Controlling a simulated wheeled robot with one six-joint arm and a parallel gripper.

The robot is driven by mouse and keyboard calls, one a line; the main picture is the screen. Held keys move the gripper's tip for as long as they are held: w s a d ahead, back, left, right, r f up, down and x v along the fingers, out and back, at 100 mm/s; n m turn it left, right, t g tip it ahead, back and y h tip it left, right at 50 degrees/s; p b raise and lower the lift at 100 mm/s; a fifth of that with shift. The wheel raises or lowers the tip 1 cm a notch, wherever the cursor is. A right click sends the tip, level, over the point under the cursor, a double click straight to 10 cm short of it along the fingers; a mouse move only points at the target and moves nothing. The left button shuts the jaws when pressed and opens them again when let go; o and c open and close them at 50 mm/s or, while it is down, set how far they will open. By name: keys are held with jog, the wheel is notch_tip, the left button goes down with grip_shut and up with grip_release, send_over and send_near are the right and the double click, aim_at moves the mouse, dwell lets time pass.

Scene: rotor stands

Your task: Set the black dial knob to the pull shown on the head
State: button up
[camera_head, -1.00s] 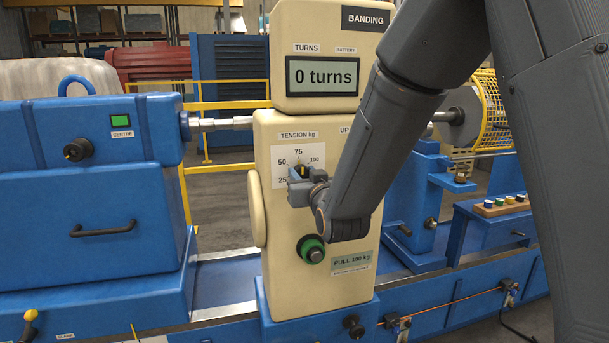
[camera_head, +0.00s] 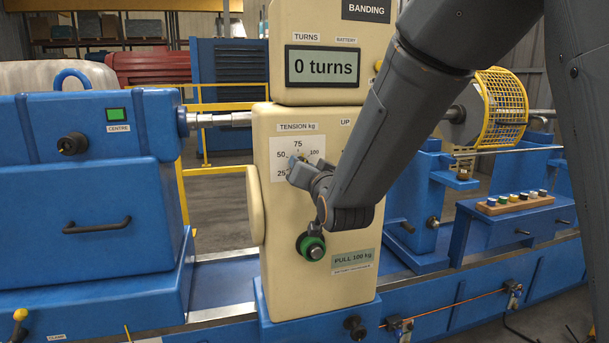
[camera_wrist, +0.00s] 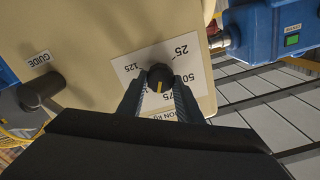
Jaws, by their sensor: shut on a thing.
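The black dial knob (camera_wrist: 159,78) sits on a white scale card (camera_wrist: 128,73) under the TENSION kg label (camera_head: 298,126) on the cream head (camera_head: 262,150). My gripper (camera_wrist: 159,88) is shut on the knob, one finger on each side. In the wrist view the scale is upside down and the knob's yellow mark points down the picture, roughly to the 75 side. My gripper hides the 100 there, so I cannot read the exact setting. The plate on the head (camera_head: 352,261) reads PULL 100 kg.
Below the dial is a green-ringed knob (camera_head: 311,246), close under my wrist. The display (camera_head: 323,67) reads 0 turns. In the wrist view a dark knob (camera_wrist: 42,85) stands by the GUIDE label. A blue machine body (camera_head: 90,220) stands left of the head.

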jog(key=m+b, duration=0.4)
jog(key=m, duration=0.2)
jog(key=shift+f, duration=0.1)
jog(key=shift+m, duration=0.3)
dwell(0.3)
jog(key=o, duration=1)
jog(key=shift+o, duration=0.2)
jog(key=shift+d+b, duration=0.1)
jog(key=shift+b, duration=0.2)
jog(key=b+v, duration=0.1)
jog(key=v, duration=0.6)
jog(key=shift+s, duration=0.4)
jog(key=shift+d, duration=0.15)
